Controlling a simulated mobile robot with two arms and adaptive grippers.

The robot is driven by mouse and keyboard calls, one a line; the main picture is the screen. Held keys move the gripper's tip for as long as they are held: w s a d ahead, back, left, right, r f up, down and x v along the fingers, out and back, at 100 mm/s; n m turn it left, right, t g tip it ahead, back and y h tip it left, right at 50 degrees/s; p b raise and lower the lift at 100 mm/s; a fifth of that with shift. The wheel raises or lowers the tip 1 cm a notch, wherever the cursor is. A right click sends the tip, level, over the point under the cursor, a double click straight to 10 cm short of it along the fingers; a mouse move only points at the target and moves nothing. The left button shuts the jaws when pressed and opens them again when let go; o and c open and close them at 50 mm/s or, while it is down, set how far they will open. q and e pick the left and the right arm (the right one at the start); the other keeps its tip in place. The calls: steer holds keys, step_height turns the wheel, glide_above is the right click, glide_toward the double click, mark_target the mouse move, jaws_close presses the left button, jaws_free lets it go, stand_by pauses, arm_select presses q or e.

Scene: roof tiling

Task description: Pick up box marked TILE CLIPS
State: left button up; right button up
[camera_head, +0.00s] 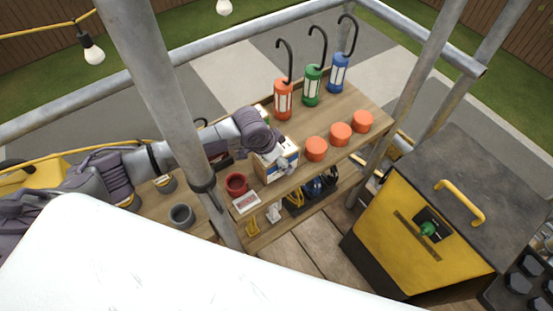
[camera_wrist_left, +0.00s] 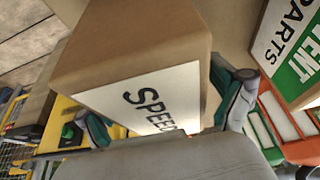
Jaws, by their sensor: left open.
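No label reading TILE CLIPS is legible in either view. In the left wrist view a brown cardboard box (camera_wrist_left: 130,45) has a white label whose visible letters begin "SPE"; the rest is hidden by my gripper. My left gripper (camera_wrist_left: 165,112) is open, with one finger on each side of this box; whether they touch it I cannot tell. In the head view my left gripper (camera_head: 274,156) is over a small cardboard box (camera_head: 283,172) on the wooden shelf. Another box (camera_wrist_left: 296,45), with a green and white label showing "PARTS", is at the right of the wrist view.
Red, green (camera_head: 312,86) and blue hooked lanterns stand behind on the shelf (camera_head: 365,95), with several orange round containers (camera_head: 340,134) to the right. A red mug (camera_head: 236,184) and a small white-topped item (camera_head: 246,203) are close left. A metal pole (camera_head: 180,90) crosses before my arm.

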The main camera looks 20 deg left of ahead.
arm_select(q)
steer(key=c, duration=1.8)
